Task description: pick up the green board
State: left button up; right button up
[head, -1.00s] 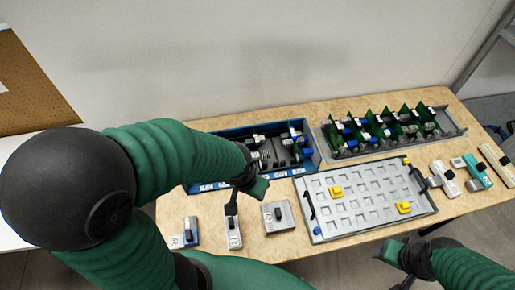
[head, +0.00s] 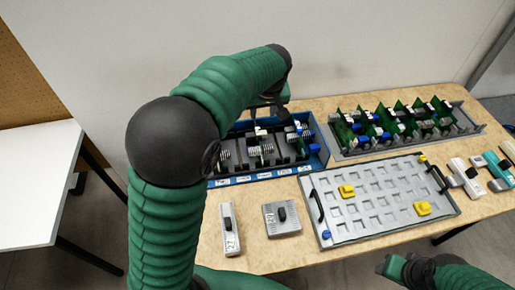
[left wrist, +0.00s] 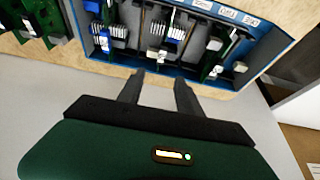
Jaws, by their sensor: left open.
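Several green boards (head: 396,122) stand upright in a row in a grey rack (head: 345,156) at the back right. More green boards also stand in the blue box (head: 243,180) left of it, partly hidden by my arm. In the left wrist view, the blue box (left wrist: 292,42) holds green boards (left wrist: 178,38) with white and blue parts. My left gripper (head: 280,108) is over the back side of the blue box. In the left wrist view its two fingers (left wrist: 160,84) are apart with nothing between them. My right gripper (head: 393,268) is low at the right, its jaws unclear.
A grey tray (head: 375,225) with yellow pieces and black handles lies in front of the rack. Grey modules (head: 282,218) lie at the front left of the table. White and teal modules lie at the right. The wall stands close behind the table.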

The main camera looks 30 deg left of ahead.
pick_arm(q)
send_over(259, 132)
jog(key=s+d, duration=0.1)
notch_tip(259, 132, down, 9)
jog(key=shift+f, duration=0.1)
jog(key=x, duration=0.2)
jog(key=s+x, duration=0.1)
jog(key=x, duration=0.2)
jog(key=shift+d+f, duration=0.1)
jog(key=shift+f, duration=0.25)
jog(key=shift+w+f, duration=0.1)
jog(key=shift+w, duration=0.1)
jog(key=shift+s, duration=0.1)
grip_shut()
